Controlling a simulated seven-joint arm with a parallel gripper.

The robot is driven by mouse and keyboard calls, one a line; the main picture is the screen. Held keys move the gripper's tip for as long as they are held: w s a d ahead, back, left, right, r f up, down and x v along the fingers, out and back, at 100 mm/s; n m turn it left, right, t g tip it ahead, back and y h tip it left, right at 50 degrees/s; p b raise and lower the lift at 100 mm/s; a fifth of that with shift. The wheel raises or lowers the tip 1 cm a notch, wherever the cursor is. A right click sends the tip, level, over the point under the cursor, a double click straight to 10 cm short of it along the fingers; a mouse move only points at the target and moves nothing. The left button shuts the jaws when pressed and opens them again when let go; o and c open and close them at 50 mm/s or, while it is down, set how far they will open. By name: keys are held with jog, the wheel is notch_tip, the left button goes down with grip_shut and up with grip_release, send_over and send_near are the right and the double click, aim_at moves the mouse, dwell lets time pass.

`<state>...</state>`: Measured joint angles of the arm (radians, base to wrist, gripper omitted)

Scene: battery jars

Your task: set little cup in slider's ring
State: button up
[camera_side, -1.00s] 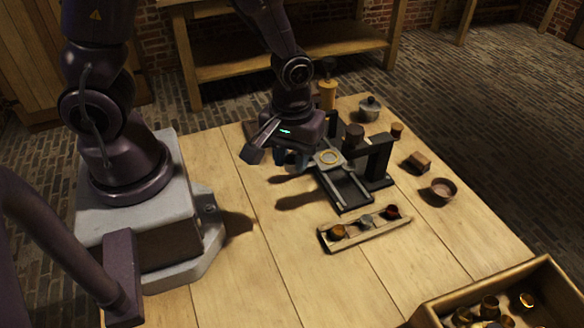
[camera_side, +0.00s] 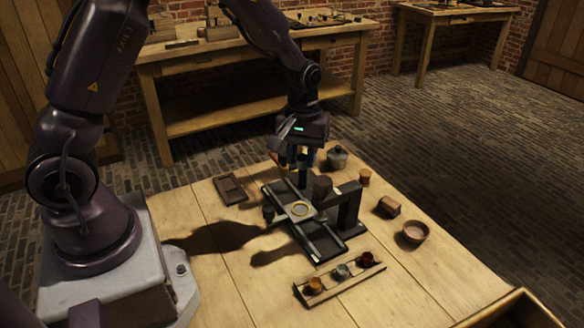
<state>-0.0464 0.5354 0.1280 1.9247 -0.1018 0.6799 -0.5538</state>
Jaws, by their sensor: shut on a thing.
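The slider is a grey plate carrying a pale yellow ring (camera_side: 300,209), set on a dark railed frame (camera_side: 322,240). The ring looks empty. My gripper (camera_side: 299,162) hangs above and behind the ring in the picture, apart from it. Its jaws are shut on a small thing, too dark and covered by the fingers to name. Three little cups stand in a wooden rack in front of the frame: an amber cup (camera_side: 315,285), a grey cup (camera_side: 342,271) and a dark red cup (camera_side: 367,258).
A dark bracket (camera_side: 348,205) with a dark cylinder (camera_side: 322,187) rises beside the ring. A lidded pot (camera_side: 337,157), an orange cup (camera_side: 364,177), a wooden block (camera_side: 389,207) and a bowl (camera_side: 415,231) stand to the right. A dark tray (camera_side: 230,190) lies left. A crate corner (camera_side: 515,310) shows lower right.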

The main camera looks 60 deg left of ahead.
aim_at(300, 210)
jog(key=shift+s+d+f, duration=0.1)
jog(key=shift+f, duration=2.6)
jog(key=shift+s+d+f, duration=0.1)
jog(key=shift+f, duration=2.6)
jog(key=shift+f, duration=0.6)
jog(key=o, duration=0.6)
jog(key=shift+r, duration=5.55)
